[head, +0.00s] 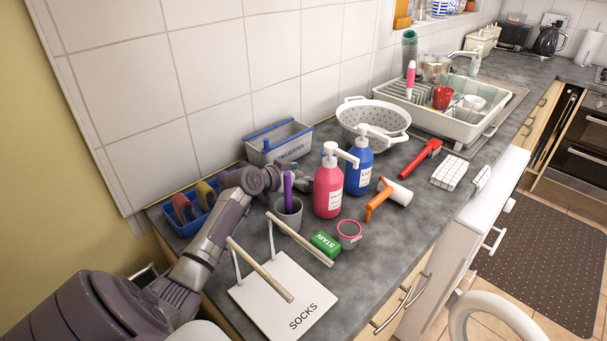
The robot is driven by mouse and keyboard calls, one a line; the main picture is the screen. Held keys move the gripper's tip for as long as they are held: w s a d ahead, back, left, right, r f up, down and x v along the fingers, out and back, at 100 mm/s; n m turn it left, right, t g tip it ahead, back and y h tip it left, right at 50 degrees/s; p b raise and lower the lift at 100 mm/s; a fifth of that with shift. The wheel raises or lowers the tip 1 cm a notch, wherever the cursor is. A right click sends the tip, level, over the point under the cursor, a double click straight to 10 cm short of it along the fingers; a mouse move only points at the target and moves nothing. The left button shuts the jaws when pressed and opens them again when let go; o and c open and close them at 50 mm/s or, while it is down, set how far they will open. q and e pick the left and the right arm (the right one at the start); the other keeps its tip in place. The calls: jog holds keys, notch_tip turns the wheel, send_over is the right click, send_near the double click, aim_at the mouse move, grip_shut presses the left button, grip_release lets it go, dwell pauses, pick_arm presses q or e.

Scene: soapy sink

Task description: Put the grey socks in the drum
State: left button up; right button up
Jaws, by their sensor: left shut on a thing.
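My left gripper (300,176) is low over the worktop, between a tub marked DELICATES and the pink bottle. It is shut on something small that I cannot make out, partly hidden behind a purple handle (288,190). I cannot pick out the grey socks for certain. A white stand marked SOCKS (290,300) with two pale bars is at the front, with no socks visible on its bars. The drum is not clearly visible; a white curved rim (490,305) shows at the bottom right. My right gripper is not in view.
Around the left gripper are the DELICATES tub (294,151), a grey cup (288,217), a pink pump bottle (327,192) and a blue one (358,176). A blue tray (184,222) is left. A green STAIN block (325,243) lies by the stand.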

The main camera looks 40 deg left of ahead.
pick_arm(q)
jog(key=shift+f, duration=0.15)
jog(key=o, duration=0.9)
